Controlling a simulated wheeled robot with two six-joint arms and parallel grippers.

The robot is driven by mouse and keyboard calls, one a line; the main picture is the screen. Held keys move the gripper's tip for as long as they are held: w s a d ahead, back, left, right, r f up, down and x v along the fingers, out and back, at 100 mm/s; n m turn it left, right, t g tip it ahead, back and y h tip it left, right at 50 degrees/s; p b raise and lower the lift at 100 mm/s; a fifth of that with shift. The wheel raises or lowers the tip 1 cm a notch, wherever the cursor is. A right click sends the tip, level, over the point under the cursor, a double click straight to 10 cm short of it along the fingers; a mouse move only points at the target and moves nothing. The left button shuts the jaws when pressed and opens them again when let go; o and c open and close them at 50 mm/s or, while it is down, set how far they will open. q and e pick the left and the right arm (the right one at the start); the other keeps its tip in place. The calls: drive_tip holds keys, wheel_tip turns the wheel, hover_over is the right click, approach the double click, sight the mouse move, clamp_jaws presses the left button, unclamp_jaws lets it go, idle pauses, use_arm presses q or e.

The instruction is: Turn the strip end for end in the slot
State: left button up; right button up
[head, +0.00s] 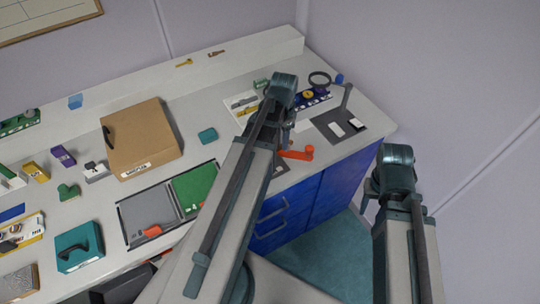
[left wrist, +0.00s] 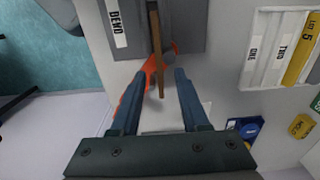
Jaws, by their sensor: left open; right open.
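An orange part (left wrist: 150,72) lies beside and behind the strip; an orange handle-like part (head: 298,153) shows at the bench front in the head view. My left gripper (left wrist: 158,75) is open around the strip's near end, with gaps on both sides.
A white card (left wrist: 275,48) with a yellow LOT 5 label is right of the left gripper. A dark mat (head: 326,120) lies at the bench's right end. A cardboard box (head: 140,135) and a green-and-grey tray (head: 135,230) stand left of my left arm. Blue drawers (head: 290,215) are below.

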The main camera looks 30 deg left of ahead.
use_arm(q)
wheel_tip(320, 180, down, 2)
drive_tip(key=shift+f+b, duration=0.25)
drive_tip(key=shift+b, duration=0.45)
drive_tip(key=shift+r, duration=0.1)
clamp_jaws()
